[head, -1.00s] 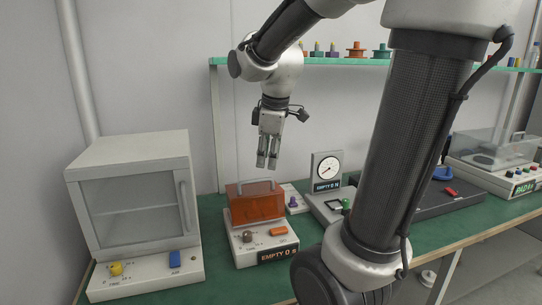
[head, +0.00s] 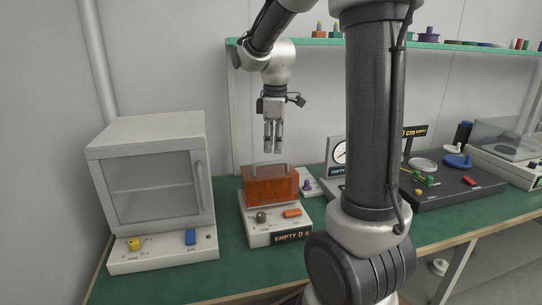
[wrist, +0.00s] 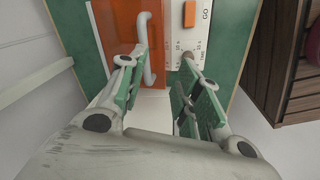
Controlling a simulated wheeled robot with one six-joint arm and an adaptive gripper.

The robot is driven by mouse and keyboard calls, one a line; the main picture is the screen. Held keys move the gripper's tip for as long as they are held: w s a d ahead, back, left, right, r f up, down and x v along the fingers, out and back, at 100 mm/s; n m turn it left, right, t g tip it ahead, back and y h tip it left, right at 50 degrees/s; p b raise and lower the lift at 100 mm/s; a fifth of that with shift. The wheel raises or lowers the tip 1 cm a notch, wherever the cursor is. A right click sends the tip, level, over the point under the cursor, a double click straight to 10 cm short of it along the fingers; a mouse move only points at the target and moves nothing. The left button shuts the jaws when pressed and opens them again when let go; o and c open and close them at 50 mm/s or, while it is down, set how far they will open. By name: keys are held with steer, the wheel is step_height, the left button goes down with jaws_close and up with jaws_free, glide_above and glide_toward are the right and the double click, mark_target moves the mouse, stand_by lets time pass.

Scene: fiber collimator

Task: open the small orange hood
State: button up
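The small orange hood (head: 270,187) is a translucent box sitting closed on a white base unit (head: 278,232), with a grey bar handle (head: 268,164) on top. In the wrist view, the fingers (wrist: 165,75) are spread apart. The orange hood (wrist: 113,30) and its handle (wrist: 148,55) show beyond them, the handle close to the left finger.
A white cabinet (head: 150,122) with a glass door stands left of the hood. A dial gauge (head: 339,154) stands to the right, partly behind my arm. A green shelf (head: 400,45) with small parts runs along the back wall. Bare green table (head: 225,190) lies between cabinet and hood unit.

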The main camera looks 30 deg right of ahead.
steer(key=w+n, duration=0.1)
steer(key=w+r+n, duration=0.1)
steer(key=n, duration=0.1)
steer(key=shift+w+d+r, duration=0.1)
steer(key=shift+w+r, duration=0.05)
steer(key=shift+w, duration=0.25)
steer(key=n, duration=0.1)
glide_above(268, 177)
steer(key=w+d, duration=0.2)
step_height(268, 177, down, 8)
steer(key=shift+a+r, duration=0.1)
steer(key=shift+a, duration=0.05)
jaws_close()
